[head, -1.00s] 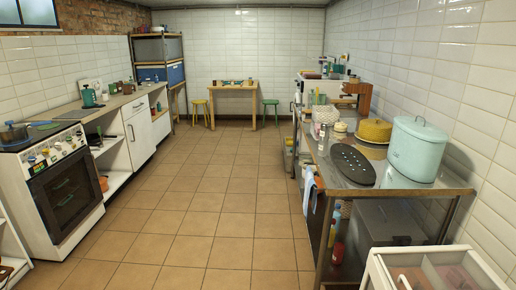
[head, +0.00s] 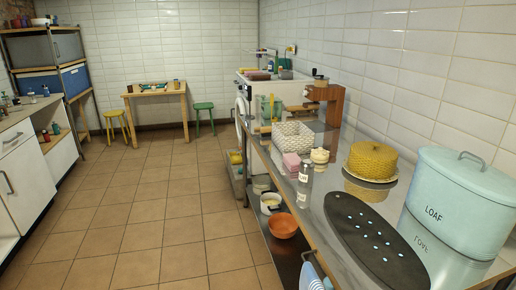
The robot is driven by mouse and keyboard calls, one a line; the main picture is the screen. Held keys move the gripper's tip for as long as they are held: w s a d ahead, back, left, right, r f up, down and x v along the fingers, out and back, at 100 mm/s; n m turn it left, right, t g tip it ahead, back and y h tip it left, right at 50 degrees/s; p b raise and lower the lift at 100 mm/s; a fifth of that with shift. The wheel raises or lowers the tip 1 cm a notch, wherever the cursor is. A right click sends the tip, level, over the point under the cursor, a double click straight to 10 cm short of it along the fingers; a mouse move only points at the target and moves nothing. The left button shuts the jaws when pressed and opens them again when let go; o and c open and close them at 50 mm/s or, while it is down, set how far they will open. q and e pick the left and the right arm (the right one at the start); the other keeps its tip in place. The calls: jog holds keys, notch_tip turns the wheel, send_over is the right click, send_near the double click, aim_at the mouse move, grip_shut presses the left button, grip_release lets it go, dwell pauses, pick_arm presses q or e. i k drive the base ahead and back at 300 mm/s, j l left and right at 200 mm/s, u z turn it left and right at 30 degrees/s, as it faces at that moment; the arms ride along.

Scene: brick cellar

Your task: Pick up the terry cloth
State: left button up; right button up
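A blue and white cloth (head: 313,277), which looks like the terry cloth, hangs at the left side of the steel table, at the bottom edge of the head view. Only its upper part shows; the rest is cut off by the frame. Neither of my grippers is in view.
The steel table (head: 339,180) runs along the right wall with a dark oval board (head: 375,240), a light blue LOAF bin (head: 462,200), a yellow woven cover (head: 372,161) and a white basket (head: 293,142). An orange bowl (head: 283,226) sits on its lower shelf. The tiled floor (head: 150,235) is clear.

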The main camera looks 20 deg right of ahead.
aim_at(292, 160)
jog(key=i+z, duration=0.2)
jog(key=i, duration=0.25)
jog(key=i+j+z, duration=0.2)
jog(key=i, duration=0.25)
jog(key=i+j+z, duration=0.2)
jog(key=i, duration=0.25)
jog(key=i+j+z, duration=0.2)
jog(key=i, duration=0.25)
